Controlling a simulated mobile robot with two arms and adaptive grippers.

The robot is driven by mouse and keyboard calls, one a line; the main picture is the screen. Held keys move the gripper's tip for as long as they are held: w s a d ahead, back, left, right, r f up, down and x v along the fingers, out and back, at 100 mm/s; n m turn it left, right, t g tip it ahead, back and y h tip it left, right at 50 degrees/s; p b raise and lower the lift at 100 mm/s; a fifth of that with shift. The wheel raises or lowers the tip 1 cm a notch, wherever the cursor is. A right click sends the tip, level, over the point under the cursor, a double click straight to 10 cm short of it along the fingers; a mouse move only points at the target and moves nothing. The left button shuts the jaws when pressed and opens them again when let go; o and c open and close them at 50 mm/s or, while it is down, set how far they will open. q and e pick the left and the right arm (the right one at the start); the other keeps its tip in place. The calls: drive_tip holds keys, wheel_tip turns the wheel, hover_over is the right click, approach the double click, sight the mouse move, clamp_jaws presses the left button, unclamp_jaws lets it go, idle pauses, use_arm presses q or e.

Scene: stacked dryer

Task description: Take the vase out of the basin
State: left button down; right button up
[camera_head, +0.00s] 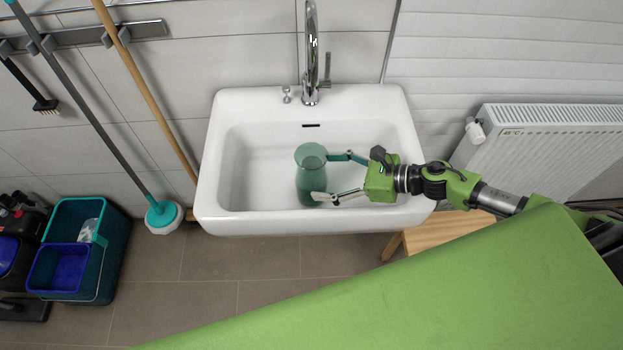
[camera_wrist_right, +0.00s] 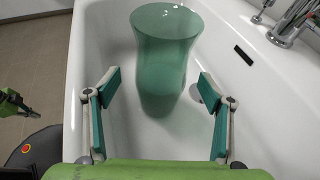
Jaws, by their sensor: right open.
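The vase (camera_head: 310,182) is green, translucent and flared at the rim. It stands upright in the white basin (camera_head: 255,222). In the right wrist view the vase (camera_wrist_right: 163,60) stands ahead, between and beyond the two open fingers (camera_wrist_right: 158,112), with a visible gap to each. Whether a fingertip touches it cannot be told from the head view. My left gripper is not in view.
A chrome faucet (camera_head: 311,55) rises at the basin's back edge. A radiator (camera_head: 548,150) is on the right wall, with a wooden stool (camera_head: 440,232) below the basin's right side. Mops and a teal bucket (camera_head: 108,240) stand to the left.

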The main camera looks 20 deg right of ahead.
drive_tip(key=x, duration=0.1)
drive_tip(key=p+x, duration=0.1)
drive_tip(key=x, duration=0.1)
drive_tip(key=shift+w+a+r+p, duration=0.15)
drive_tip(key=shift+w+a+p, duration=0.1)
drive_tip(key=shift+w+p, duration=0.2)
drive_tip(key=shift+w+a+f, duration=0.25)
drive_tip(key=shift+a+f, duration=0.1)
drive_tip(key=shift+a, duration=0.05)
drive_tip(key=c, duration=1.7)
drive_tip(key=shift+r, duration=0.15)
drive_tip(key=shift+c, duration=0.3)
